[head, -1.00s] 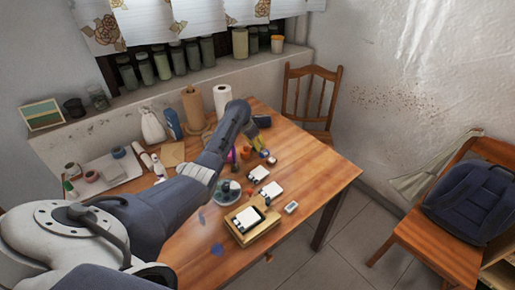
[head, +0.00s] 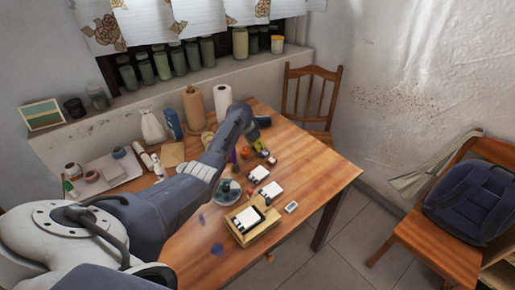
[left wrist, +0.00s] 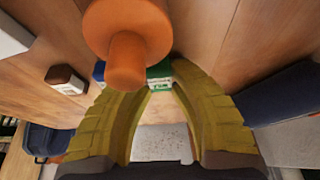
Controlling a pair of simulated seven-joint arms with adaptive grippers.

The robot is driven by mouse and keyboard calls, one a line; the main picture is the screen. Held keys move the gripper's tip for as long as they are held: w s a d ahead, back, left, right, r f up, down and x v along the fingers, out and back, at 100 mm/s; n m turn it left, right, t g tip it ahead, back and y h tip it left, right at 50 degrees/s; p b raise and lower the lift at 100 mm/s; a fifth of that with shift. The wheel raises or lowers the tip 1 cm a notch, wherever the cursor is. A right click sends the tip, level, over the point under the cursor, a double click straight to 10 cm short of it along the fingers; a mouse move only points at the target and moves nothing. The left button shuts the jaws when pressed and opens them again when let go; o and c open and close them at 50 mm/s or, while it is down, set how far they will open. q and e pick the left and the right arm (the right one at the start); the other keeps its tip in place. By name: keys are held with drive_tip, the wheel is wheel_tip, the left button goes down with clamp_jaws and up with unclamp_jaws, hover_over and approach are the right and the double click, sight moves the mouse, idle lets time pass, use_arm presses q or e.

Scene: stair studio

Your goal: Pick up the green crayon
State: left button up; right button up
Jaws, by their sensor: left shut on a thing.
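My left gripper (left wrist: 160,80) is shut on a small green piece with white print (left wrist: 159,72), which I take to be the green crayon; only its end shows between the yellow fingertips. In the head view, the left gripper (head: 261,149) is over the far part of the table, with its yellow fingers pointing down; the crayon is too small to make out there. A blue piece (left wrist: 99,71) shows beside the left fingertip. My right gripper is in neither view.
An orange knobbed object (left wrist: 127,40) is close in the left wrist view, with a small brown-and-white block (left wrist: 66,79) to its left. The right table edge is clear.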

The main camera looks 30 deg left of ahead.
use_arm(q)
drive_tip(key=shift+r, duration=0.15)
wheel_tip(320, 180, up, 20)
idle(0.8)
drive_tip(key=shift+o, duration=1.2)
clamp_jaws()
